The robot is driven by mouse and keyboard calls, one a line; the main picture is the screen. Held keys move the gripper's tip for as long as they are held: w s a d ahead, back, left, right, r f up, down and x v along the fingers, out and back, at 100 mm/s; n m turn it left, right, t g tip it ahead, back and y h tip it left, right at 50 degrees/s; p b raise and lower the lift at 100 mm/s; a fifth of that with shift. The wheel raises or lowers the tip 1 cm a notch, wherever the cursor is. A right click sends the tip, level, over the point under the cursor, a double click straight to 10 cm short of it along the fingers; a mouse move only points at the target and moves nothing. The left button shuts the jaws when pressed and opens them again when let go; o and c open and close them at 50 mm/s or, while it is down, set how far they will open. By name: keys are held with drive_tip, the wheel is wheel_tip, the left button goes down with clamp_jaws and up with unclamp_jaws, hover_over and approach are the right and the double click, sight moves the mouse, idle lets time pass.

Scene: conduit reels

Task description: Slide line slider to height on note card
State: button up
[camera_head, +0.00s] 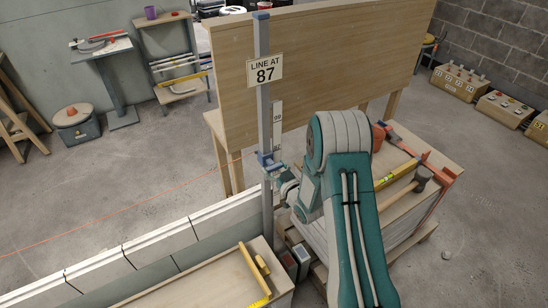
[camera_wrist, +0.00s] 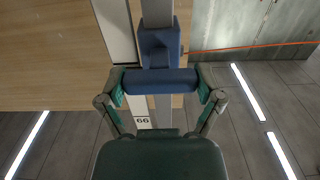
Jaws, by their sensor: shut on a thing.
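The blue line slider (camera_head: 267,160) sits on the grey upright post (camera_head: 263,112), well below the note card. The note card (camera_head: 265,70) reads "LINE AT 87" and is fixed near the top of the post. A white number strip (camera_head: 277,112) stands beside the post; its marks are too small to read surely. My gripper (camera_head: 276,172) is at the slider's height, partly hidden by my arm. In the wrist view, my gripper (camera_wrist: 160,86) is shut on the slider's blue crossbar (camera_wrist: 160,79), one finger at each end. The strip's label (camera_wrist: 142,123) looks like 66, possibly inverted.
A large wooden board (camera_head: 315,65) stands behind the post. A row of pale blocks (camera_head: 130,250) runs to the lower left. To the right, a bench holds a yellow level (camera_head: 395,175), a hammer (camera_head: 420,180) and an orange clamp (camera_head: 435,185). An orange line (camera_head: 110,222) crosses left.

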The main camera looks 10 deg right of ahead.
drive_tip(key=shift+f, duration=0.35)
drive_tip(key=o, duration=1.1)
drive_tip(key=shift+c, duration=0.2)
drive_tip(key=v, duration=1.2)
drive_tip(key=shift+w, duration=0.1)
